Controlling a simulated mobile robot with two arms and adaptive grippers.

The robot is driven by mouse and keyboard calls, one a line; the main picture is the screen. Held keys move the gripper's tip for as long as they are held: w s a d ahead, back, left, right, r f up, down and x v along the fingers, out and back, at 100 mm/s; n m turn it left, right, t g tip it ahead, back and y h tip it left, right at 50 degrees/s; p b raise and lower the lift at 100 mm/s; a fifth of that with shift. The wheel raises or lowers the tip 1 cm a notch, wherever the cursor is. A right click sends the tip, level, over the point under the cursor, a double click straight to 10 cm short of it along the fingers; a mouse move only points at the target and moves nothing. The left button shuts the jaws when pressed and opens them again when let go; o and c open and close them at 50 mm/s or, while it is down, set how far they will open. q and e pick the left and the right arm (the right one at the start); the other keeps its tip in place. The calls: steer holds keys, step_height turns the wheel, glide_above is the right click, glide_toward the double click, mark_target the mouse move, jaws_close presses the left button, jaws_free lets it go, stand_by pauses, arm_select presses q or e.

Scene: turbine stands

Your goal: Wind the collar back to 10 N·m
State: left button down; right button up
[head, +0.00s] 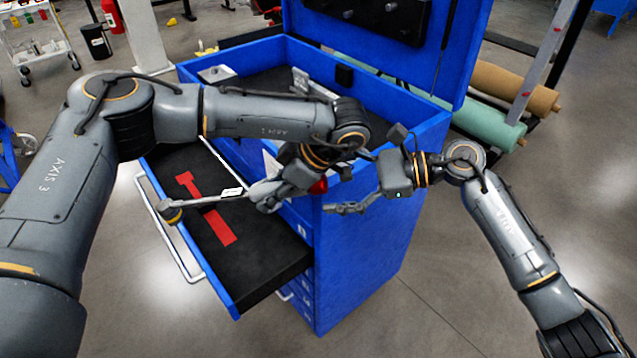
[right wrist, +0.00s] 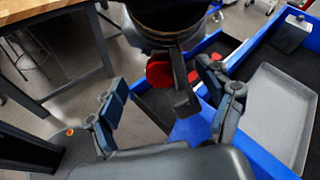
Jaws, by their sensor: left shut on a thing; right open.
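A torque wrench (head: 205,200) with a white label is held roughly level above the open drawer. Its ochre-ringed head (head: 171,212) points left. My left gripper (head: 268,193) is shut on the wrench. A red part (head: 318,186), apparently the collar end of the wrench, shows just right of my left gripper. The same red part (right wrist: 160,72) shows in the right wrist view, beyond and between my right fingers, apart from them. My right gripper (head: 352,206) is open and empty to the right of the red part. The scale on the wrench is too small to read.
The open drawer (head: 270,271) of the blue cabinet (head: 365,262) has black foam with a red wrench-shaped recess (head: 212,215). The cabinet's raised lid (head: 465,50) stands behind both arms. A grey tray (right wrist: 275,118) lies at the right in the right wrist view. Floor is clear to the right.

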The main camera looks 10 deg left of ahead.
steer(key=shift+d+r, duration=0.1)
steer(key=shift+d, duration=0.05)
steer(key=shift+v, duration=2.35)
steer(key=c, duration=0.3)
steer(key=shift+w+d+r+n, duration=0.15)
steer(key=shift+d+n, duration=0.25)
steer(key=shift+d, duration=0.3)
steer(key=shift+w+d+r+n, duration=0.15)
steer(key=shift+d+n, duration=0.25)
steer(key=shift+d, duration=0.3)
steer(key=shift+c, duration=0.9)
steer(key=shift+x, duration=3.9)
